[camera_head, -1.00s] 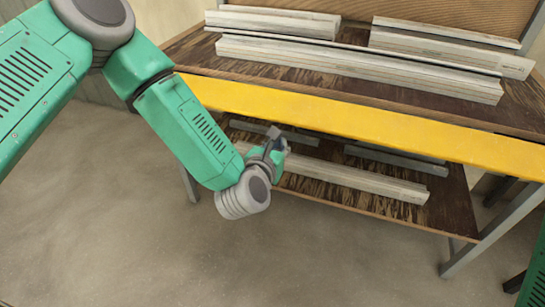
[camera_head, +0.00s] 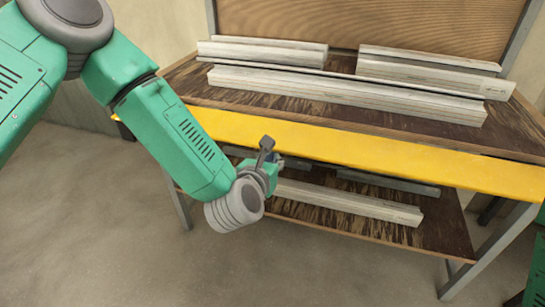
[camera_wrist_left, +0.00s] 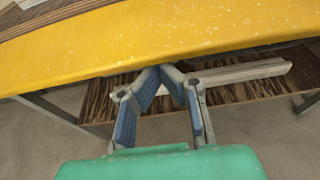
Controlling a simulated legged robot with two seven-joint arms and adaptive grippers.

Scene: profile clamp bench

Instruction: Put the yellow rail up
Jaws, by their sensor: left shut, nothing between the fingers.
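The yellow rail (camera_head: 400,164) runs along the front edge of the bench's upper top, a long flat band facing me. It also fills the upper part of the left wrist view (camera_wrist_left: 150,40). My left gripper (camera_head: 266,143) is at the rail's lower edge, left of its middle. In the left wrist view its blue-lined fingers (camera_wrist_left: 172,72) meet at the tips, shut and empty, close to the rail's lower edge. I cannot tell whether they touch it. My right gripper is out of view.
Several pale profiles (camera_head: 350,92) lie on the bench's upper top (camera_head: 515,130). More profiles (camera_head: 350,201) lie on the dark lower shelf (camera_head: 440,235) behind my gripper. Grey legs (camera_head: 490,255) hold the bench. The floor in front (camera_head: 320,270) is clear.

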